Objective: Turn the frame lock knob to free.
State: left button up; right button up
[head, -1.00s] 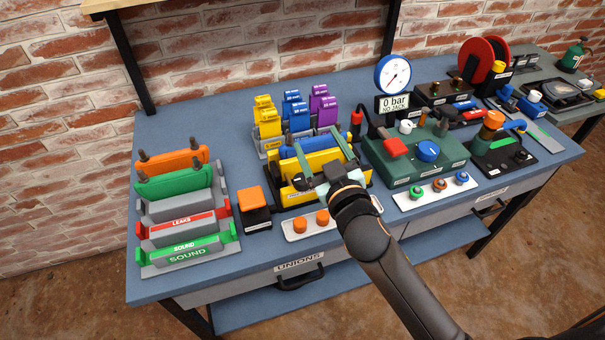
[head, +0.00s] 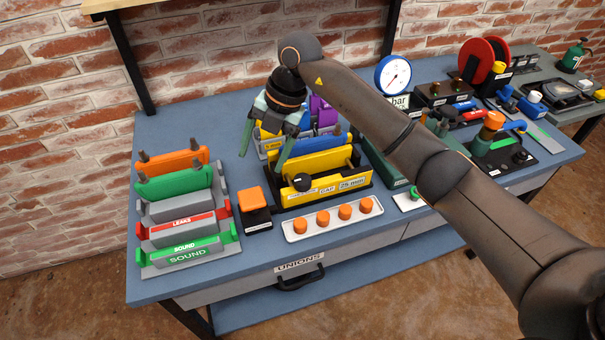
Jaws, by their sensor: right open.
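The frame lock knob, seemingly the round black knob (head: 302,182) with a pale mark, sits on the front face of a yellow frame (head: 328,186) labelled "GAP 25 mm". The direction its mark points is too small to read surely. A blue bar (head: 312,146) lies in the frame behind the front plate. My right gripper (head: 261,162) is open and empty, pointing down, up and to the left of the knob and apart from it. Its arm crosses from the lower right. My left gripper is not in view.
A white strip with orange knobs (head: 333,219) lies in front of the frame. An orange-topped black block (head: 252,199) stands left of it, then a rack (head: 190,262) of coloured bars. Yellow, blue and purple blocks stand behind. A gauge (head: 393,74) stands right; my arm hides much there.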

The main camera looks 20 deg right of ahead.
aim_at(303, 179)
jog(key=d+r+m+h, duration=0.2)
jog(key=d+h, duration=0.2)
jog(key=d, duration=0.4)
jog(key=shift+g, duration=0.3)
jog(key=f, duration=1.2)
jog(key=shift+w+d, duration=0.1)
jog(key=shift+w, duration=0.25)
grip_shut()
